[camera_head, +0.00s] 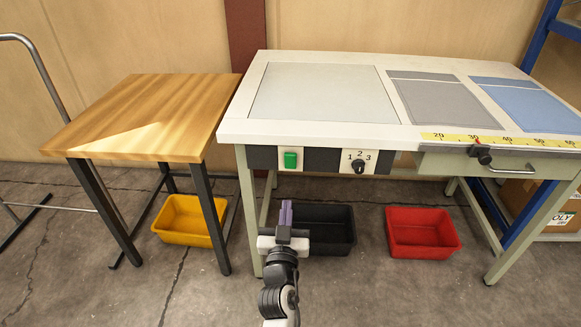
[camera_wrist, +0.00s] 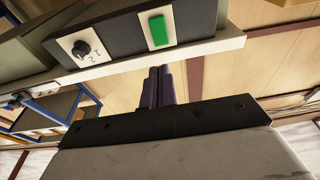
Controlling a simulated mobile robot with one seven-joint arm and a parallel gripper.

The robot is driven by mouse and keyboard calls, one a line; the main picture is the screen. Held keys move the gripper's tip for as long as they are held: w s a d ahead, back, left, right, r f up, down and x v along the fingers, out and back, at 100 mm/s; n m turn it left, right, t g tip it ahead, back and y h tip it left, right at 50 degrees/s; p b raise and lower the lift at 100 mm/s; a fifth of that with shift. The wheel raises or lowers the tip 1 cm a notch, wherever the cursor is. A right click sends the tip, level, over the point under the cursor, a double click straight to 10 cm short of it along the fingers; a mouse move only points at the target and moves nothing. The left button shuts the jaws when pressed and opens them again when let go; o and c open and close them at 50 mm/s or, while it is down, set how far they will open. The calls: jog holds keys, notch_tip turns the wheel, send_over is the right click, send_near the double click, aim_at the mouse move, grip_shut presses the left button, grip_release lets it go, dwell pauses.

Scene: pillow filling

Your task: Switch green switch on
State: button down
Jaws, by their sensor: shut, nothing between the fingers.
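The green switch (camera_head: 290,160) sits on a pale plate on the dark front panel of the white table, left of the rotary knob. In the wrist view the green switch (camera_wrist: 159,31) shows near the top, just left of centre. My gripper (camera_head: 285,208) is below and in front of the panel, apart from the switch. Its purple fingers (camera_wrist: 158,78) are closed together with nothing between them. I cannot tell from the switch's look whether it is on or off.
A black knob (camera_head: 359,167) marked 1, 2, 3 is right of the switch. A ruler (camera_head: 500,139) with a slider runs along the table edge. Yellow (camera_head: 188,221), black (camera_head: 335,232) and red (camera_head: 421,230) bins stand on the floor. A wooden table (camera_head: 150,110) is at left.

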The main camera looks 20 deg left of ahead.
aim_at(291, 159)
jog(key=p+x, duration=0.4)
jog(key=x, duration=0.8)
jog(key=shift+r, duration=0.2)
jog(key=shift+w+a+p, duration=0.2)
jog(key=shift+w+p, duration=0.1)
jog(key=shift+w, duration=0.35)
jog(key=shift+w+r+p, duration=0.1)
jog(key=shift+r+p, duration=0.3)
jog(key=shift+p, duration=0.6)
jog(key=shift+f+g, duration=0.2)
jog(key=shift+g, duration=0.1)
jog(key=shift+w+f, duration=0.1)
jog(key=shift+f, duration=0.05)
